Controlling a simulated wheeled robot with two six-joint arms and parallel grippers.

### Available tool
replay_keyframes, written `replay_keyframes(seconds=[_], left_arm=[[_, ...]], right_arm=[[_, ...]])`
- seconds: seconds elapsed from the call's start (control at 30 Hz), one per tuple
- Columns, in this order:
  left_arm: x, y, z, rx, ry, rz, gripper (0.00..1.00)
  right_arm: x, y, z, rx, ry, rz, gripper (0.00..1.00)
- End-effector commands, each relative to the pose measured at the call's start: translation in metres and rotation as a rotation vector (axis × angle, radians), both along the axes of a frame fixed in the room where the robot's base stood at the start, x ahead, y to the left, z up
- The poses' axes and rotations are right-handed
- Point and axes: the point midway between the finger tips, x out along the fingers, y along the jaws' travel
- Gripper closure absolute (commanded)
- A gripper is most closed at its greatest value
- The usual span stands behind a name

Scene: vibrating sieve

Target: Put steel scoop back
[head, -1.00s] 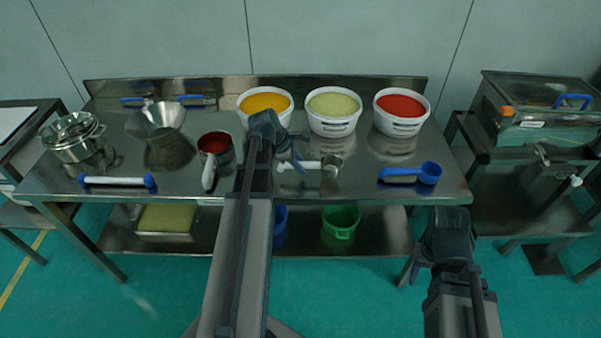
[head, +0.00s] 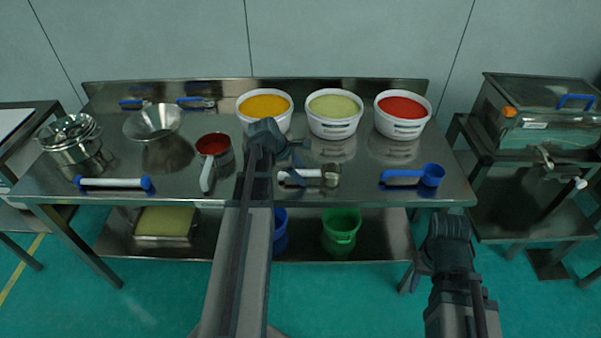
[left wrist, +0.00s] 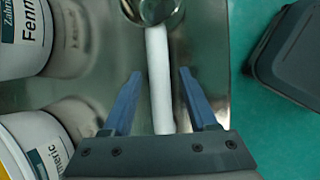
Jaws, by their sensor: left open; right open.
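The steel scoop (head: 331,175) lies on the steel table, its white handle pointing left in the head view. In the left wrist view its cup (left wrist: 155,9) is at the top edge, cut off by the frame, and the white handle (left wrist: 158,90) runs down from it. My left gripper (left wrist: 160,74) is open. Its blue fingers stand on either side of the handle, with a gap visible on both sides. My right gripper (head: 428,262) is open and empty, in front of the table.
Tubs of yellow (head: 265,106), pale green (head: 334,107) and red powder (head: 403,108) stand behind the scoop. A steel cup of red powder (head: 213,146) is to its left and a blue scoop (head: 431,175) to its right. A blue-ended white rod (head: 113,183) lies far left.

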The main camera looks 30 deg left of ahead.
Motion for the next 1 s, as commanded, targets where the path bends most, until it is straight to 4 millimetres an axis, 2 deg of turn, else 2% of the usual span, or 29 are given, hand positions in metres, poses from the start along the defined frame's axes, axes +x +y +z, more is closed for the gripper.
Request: replay_keyframes(seconds=[0.17,0.7,1.0], left_arm=[[-0.003,0.001,0.011,0.0,0.0,0.0,0.41],[-0.036,0.023,0.088,0.0,-0.001,0.001,0.41],[-0.046,0.029,0.107,0.0,0.0,0.001,0.41]], right_arm=[[0.0,0.0,0.011,0.0,0.0,0.0,0.5],[0.0,0.0,0.088,0.0,0.0,0.0,0.5],[0.0,0.0,0.107,0.0,0.0,0.0,0.5]])
